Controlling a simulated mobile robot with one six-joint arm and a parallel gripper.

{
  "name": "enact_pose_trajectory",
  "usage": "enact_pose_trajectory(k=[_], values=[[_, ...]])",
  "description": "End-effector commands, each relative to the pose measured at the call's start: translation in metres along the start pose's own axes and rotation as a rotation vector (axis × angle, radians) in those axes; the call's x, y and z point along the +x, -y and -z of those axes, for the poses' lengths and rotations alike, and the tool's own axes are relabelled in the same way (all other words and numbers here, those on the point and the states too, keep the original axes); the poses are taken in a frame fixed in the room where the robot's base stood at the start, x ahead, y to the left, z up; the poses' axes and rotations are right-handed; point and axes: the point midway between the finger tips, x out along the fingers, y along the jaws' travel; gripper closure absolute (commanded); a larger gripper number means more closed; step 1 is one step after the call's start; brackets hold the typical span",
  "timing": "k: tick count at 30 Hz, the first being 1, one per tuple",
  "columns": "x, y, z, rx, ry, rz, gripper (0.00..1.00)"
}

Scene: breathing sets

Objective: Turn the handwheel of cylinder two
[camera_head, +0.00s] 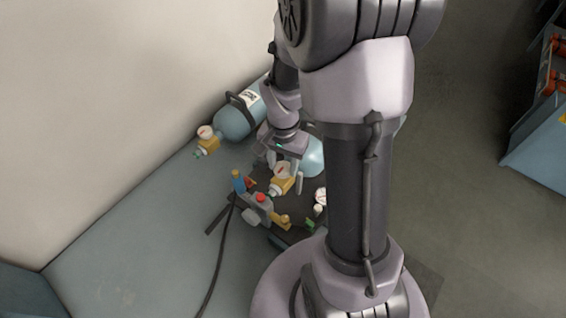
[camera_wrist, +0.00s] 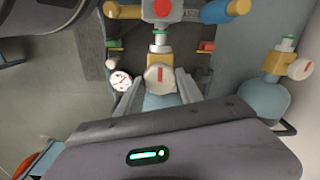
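A white round handwheel with a red mark (camera_head: 281,171) sits on a brass valve at the top of a light blue cylinder (camera_head: 313,157) below my gripper (camera_head: 283,178). In the wrist view the handwheel (camera_wrist: 160,79) faces the camera, and my gripper (camera_wrist: 161,74) has one finger on each side of it. The fingers are apart, with a narrow gap beside the wheel; I cannot tell if either touches. A second blue cylinder (camera_head: 234,124) lies to the left with its own handwheel (camera_head: 205,131); this wheel also shows in the wrist view (camera_wrist: 300,69). I read no cylinder numbers.
A grey manifold (camera_head: 259,205) with a red button and blue and yellow knobs stands close in front of the handwheel. A white gauge (camera_wrist: 120,80) is beside the valve. A black hose (camera_head: 223,245) runs over the bench (camera_head: 130,240). A wall rises behind.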

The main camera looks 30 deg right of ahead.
Motion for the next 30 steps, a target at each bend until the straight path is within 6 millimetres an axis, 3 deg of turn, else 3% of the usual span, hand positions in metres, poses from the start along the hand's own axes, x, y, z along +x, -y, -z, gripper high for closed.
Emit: enact_pose_trajectory(k=[1, 3, 14, 30], values=[[-0.0001, 0.0, 0.0001, 0.0, 0.0, 0.0, 0.83], [-0.0001, 0.0, 0.0001, 0.0, 0.0, 0.0, 0.97], [-0.0002, 0.0002, 0.0002, -0.074, 0.0, 0.0, 0.97], [-0.0007, 0.0003, 0.0003, -0.543, -0.001, 0.0, 0.97]])
